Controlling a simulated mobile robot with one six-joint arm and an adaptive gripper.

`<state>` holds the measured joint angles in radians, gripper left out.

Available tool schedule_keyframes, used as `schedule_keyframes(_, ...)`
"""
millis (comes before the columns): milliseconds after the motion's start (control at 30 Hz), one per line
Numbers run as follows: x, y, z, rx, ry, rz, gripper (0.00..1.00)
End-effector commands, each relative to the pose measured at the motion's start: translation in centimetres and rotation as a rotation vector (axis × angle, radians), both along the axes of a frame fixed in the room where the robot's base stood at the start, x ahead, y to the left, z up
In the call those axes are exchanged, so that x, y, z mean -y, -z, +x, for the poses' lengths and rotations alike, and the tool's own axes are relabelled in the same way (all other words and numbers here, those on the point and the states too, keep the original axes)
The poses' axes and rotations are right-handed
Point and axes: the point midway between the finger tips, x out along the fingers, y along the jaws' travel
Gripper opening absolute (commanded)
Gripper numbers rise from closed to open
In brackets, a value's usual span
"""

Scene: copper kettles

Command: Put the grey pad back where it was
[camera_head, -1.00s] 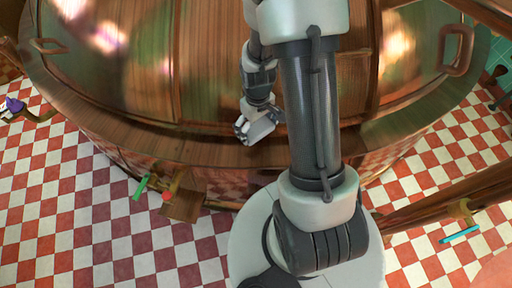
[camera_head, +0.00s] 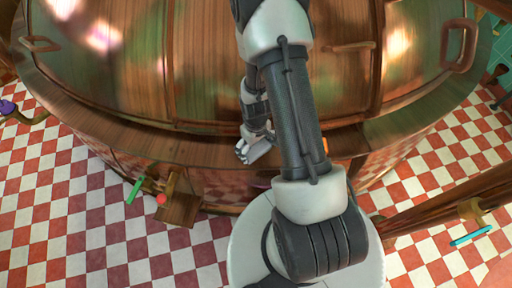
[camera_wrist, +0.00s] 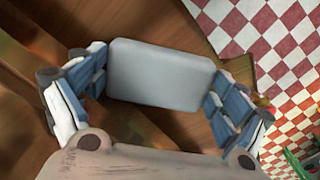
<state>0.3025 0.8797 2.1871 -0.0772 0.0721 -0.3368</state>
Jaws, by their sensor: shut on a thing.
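The grey pad (camera_wrist: 158,76) is a smooth, rounded rectangular block in the wrist view. My gripper (camera_wrist: 155,90) is shut on it, with one blue-and-white finger at its left end and one at its right end. In the head view my gripper (camera_head: 253,150) is small and hangs close to the wooden-looking rim of the large copper kettle (camera_head: 200,70). The pad is hard to tell from the fingers there. In the wrist view, brown wood-like surface (camera_wrist: 150,25) lies behind the pad; I cannot tell whether the pad touches it.
A green-handled valve (camera_head: 134,190) and a red knob (camera_head: 161,200) stick out at the kettle's lower left. A small wooden ledge (camera_head: 180,208) is beside them. A pipe with a cyan handle (camera_head: 470,236) is at the lower right. Checkered floor (camera_head: 80,220) lies open at left.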

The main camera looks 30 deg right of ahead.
Motion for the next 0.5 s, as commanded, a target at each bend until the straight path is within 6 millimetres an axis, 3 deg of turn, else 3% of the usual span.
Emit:
schedule_keyframes(167,0.01,0.01,0.02,0.000,0.000,0.000,0.69)
schedule_keyframes(200,0.01,0.03,0.02,0.000,0.000,0.000,0.92)
schedule_keyframes(300,0.01,-0.02,0.02,0.001,0.000,0.000,0.99)
schedule_keyframes(500,0.01,-0.03,0.02,0.001,0.000,0.000,1.00)
